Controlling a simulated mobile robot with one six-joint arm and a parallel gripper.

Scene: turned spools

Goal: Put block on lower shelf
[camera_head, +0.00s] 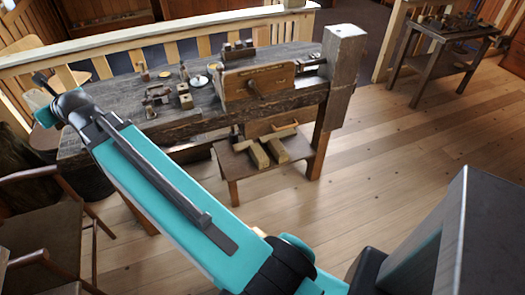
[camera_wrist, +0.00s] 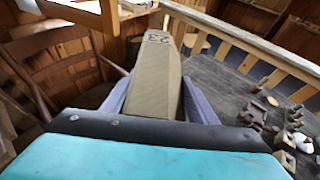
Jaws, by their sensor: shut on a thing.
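In the wrist view my gripper (camera_wrist: 158,100) is shut on a long tan wooden block (camera_wrist: 157,75), with a finger on each side. Dark marks like "23" show near the block's far end. In the head view my arm reaches to the far left, beside the workbench's left end, and the held block cannot be made out. The lower shelf (camera_head: 232,161) is a low wooden surface by the workbench's right part. Two pale wooden blocks (camera_head: 258,154) lie on it near its middle and right, apart from my gripper.
The workbench (camera_head: 135,92) carries small tools and turned pieces, with a wooden vise (camera_head: 258,82) above the shelf. A pale railing (camera_head: 130,42) runs behind. Wooden chairs (camera_head: 35,200) stand at left.

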